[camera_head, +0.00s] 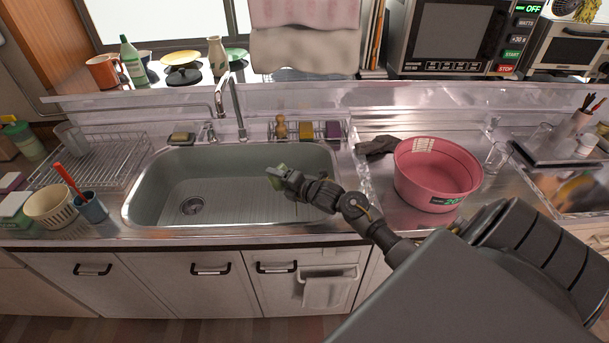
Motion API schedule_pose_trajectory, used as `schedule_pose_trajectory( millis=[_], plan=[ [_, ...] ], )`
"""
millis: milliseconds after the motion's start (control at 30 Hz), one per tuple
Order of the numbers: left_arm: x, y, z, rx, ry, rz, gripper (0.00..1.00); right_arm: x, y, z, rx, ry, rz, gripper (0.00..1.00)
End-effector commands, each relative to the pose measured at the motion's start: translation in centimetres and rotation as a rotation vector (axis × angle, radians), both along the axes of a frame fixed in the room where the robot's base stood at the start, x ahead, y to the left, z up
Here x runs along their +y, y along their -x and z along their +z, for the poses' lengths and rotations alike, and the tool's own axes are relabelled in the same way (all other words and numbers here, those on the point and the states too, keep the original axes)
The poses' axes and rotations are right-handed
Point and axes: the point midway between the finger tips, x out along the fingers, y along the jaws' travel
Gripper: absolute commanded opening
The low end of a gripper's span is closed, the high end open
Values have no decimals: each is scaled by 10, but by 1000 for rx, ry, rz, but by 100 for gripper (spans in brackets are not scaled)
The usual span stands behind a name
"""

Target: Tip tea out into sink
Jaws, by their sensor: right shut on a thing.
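The sink (232,165) is a wide grey basin with a round drain at its lower left. My right gripper (284,175) is over the right half of the basin, its arm coming in from the lower right. It is shut on a small pale green cup (273,171), which shows only in part at the fingertips. The cup looks tilted, but its mouth and any tea in it cannot be made out. No tea stream shows. My left gripper is not in view.
A faucet (238,105) rises behind the basin. A soap dish (181,138) and a wire rack with sponges (308,130) line its back edge. A pink tub (436,174) stands right, a dish rack (95,160) and blue cup (91,207) left. The basin's left half is clear.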

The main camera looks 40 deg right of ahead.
Motion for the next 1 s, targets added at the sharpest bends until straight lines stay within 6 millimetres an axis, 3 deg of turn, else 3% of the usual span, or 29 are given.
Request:
schedule_pose_trajectory(
  millis=[200,800,1000],
  plan=[
    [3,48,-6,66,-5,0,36,-17,4,-3,1,-26,-27,35],
    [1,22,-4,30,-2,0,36,-16,1,2,-11,-92,-10,35],
    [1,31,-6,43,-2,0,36,-14,0,2,-11,-112,-8,35]
  ],
)
